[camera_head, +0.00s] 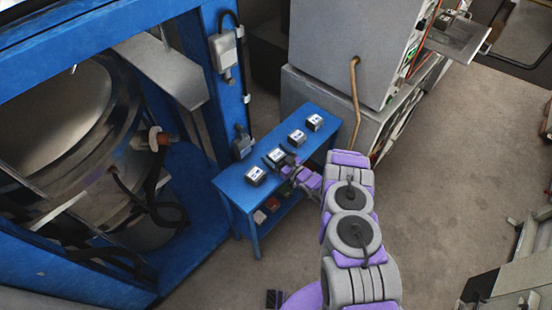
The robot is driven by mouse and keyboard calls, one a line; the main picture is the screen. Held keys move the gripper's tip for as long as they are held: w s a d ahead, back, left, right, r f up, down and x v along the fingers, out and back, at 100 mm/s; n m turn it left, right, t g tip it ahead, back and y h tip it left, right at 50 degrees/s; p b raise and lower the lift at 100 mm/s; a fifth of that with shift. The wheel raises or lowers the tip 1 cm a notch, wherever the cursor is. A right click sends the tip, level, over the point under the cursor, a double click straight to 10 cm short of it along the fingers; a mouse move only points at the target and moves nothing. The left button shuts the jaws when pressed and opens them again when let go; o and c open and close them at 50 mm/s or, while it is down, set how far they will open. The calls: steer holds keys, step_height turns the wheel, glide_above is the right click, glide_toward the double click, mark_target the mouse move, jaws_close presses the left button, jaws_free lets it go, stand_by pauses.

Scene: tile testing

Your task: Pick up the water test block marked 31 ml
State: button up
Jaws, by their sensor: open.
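Several small dark blocks with white tops stand in a row on a narrow blue table (236,190). The nearest block (255,176) is at the left end. A second block (276,156) is close to my gripper. A third block (297,138) and a far block (314,122) stand farther back. The marks on their tops are too small to read, so I cannot tell which is 31 ml. My gripper (287,166) is open at the table's right edge, beside the second block. I cannot tell whether it touches the block.
Below the tabletop, a shelf holds small red and dark items (266,210). A blue frame with a large metal drum (75,130) stands at left. A grey cabinet (325,50) with a hanging tan hose (355,100) stands behind. Open floor (435,170) lies at right.

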steer(key=c, duration=1.3)
steer(key=shift+c, duration=0.2)
steer(key=shift+r, duration=0.2)
